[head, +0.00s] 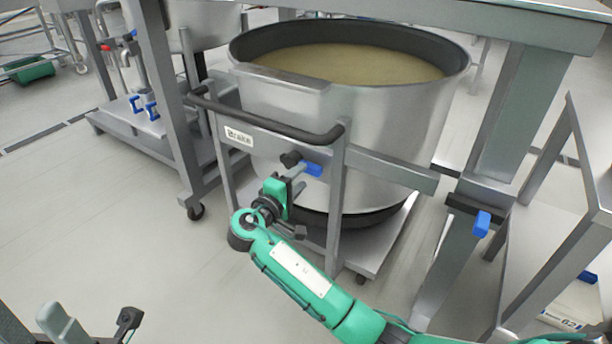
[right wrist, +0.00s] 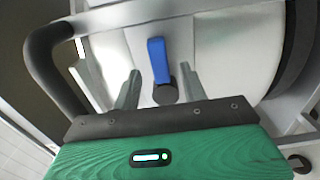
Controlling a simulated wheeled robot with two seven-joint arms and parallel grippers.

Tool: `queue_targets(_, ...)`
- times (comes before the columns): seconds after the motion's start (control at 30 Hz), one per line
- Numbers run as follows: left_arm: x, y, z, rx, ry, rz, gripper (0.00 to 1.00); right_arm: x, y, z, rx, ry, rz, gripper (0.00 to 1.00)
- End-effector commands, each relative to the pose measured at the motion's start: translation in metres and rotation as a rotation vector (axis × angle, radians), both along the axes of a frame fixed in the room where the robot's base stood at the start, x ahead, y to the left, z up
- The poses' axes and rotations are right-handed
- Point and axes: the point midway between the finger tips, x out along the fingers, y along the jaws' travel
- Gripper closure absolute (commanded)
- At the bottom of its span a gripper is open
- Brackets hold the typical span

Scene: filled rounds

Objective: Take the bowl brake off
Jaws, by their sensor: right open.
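The mixing bowl (head: 385,120) is a large steel bowl of pale dough on a wheeled trolley. A "Brake" label (head: 239,137) is on the trolley's crossbar. To its right is the brake lever (head: 313,169), with a blue handle and dark round knob. My right gripper (head: 297,177) is open and empty, just in front of the lever. In the right wrist view the blue lever (right wrist: 158,58) points up between the spread fingers of my right gripper (right wrist: 160,78); I see no grip on it. Parts of my left arm show at the lower left; its jaws are unclear.
A dark push handle (head: 270,122) curves above the brake. A steel post (head: 500,135) with a blue knob (head: 482,224) and a shelf frame (head: 590,130) stand at the right. Another trolley (head: 120,125) stands behind left. The floor (head: 110,240) at left is clear.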

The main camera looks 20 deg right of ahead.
Motion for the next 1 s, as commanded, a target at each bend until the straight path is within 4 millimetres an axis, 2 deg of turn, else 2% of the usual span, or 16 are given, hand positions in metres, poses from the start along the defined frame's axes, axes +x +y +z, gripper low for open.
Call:
queue_targets(0.03,0.0,0.0,-0.002,-0.001,-0.007,0.0,0.56,0.006,-0.008,-0.001,-0.002,-0.002,-0.003,0.56)
queue_targets(0.2,0.0,0.0,0.0,-0.002,-0.02,0.0,0.56,0.019,-0.025,-0.001,-0.002,-0.001,-0.001,0.56)
queue_targets(0.6,-0.001,0.0,0.003,-0.004,-0.031,0.001,0.56,0.024,-0.031,0.0,0.001,0.001,0.0,0.56)
queue_targets(0.67,-0.001,0.0,0.004,-0.005,-0.033,0.001,0.56,0.024,-0.031,0.0,0.001,0.001,0.0,0.64)
queue_targets(0.83,-0.001,0.0,0.005,-0.004,-0.037,0.0,0.56,0.024,-0.031,0.0,0.001,0.001,0.0,0.98)
queue_targets(1.0,-0.001,0.0,0.005,-0.004,-0.036,-0.001,0.56,0.024,-0.031,0.0,0.001,0.001,0.0,1.0)
